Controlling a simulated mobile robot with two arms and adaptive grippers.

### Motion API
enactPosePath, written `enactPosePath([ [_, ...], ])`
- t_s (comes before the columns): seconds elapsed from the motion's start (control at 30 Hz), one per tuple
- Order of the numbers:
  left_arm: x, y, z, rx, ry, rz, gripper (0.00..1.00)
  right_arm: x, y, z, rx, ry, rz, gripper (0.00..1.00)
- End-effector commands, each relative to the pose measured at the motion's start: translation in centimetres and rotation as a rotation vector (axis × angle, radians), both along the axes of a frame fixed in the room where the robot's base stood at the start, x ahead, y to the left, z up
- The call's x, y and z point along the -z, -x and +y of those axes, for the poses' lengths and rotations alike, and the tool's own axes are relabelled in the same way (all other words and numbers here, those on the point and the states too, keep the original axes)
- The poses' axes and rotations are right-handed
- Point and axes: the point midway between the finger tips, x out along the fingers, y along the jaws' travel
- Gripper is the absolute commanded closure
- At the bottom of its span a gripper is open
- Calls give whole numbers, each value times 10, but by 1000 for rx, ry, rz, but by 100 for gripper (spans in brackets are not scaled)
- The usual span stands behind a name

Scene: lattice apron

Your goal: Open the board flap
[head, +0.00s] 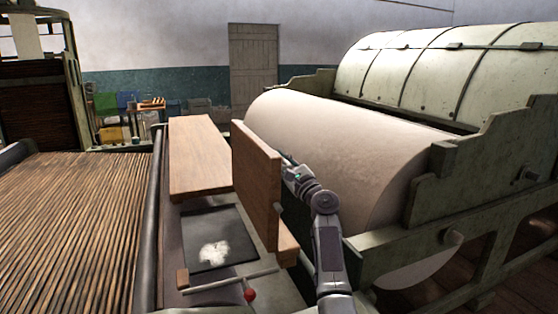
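A wooden board flap (256,184) stands nearly upright beside the large pale roller, its broad face turned left. A second wooden board (199,155) lies flat to its left. My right gripper (288,166) is at the right side of the upright flap, between it and the roller. Its fingers are small and partly hidden by the flap, so I cannot tell whether they are open or touching it. My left gripper is not in view.
The pale roller (340,145) and its green frame (480,165) close off the right. A dark plate with white fluff (214,252) and a red-knobbed lever (249,295) lie below the flap. A slatted bed (75,225) fills the left.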

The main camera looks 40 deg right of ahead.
Motion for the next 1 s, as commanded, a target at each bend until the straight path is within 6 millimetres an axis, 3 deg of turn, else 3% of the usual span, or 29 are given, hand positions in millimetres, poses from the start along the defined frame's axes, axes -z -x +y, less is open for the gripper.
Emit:
enactPosePath([
  [0.13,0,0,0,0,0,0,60,-2,1,-2,4,2,-4,100],
  [0.17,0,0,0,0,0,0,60,-2,1,-2,4,2,-4,84],
  [0.23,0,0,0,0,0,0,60,-2,1,-1,4,2,-4,75],
  [0.63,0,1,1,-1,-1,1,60,3,6,0,1,2,1,75],
  [0.77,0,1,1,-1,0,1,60,10,24,2,0,4,2,75],
  [1.0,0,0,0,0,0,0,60,28,73,5,2,4,2,75],
])
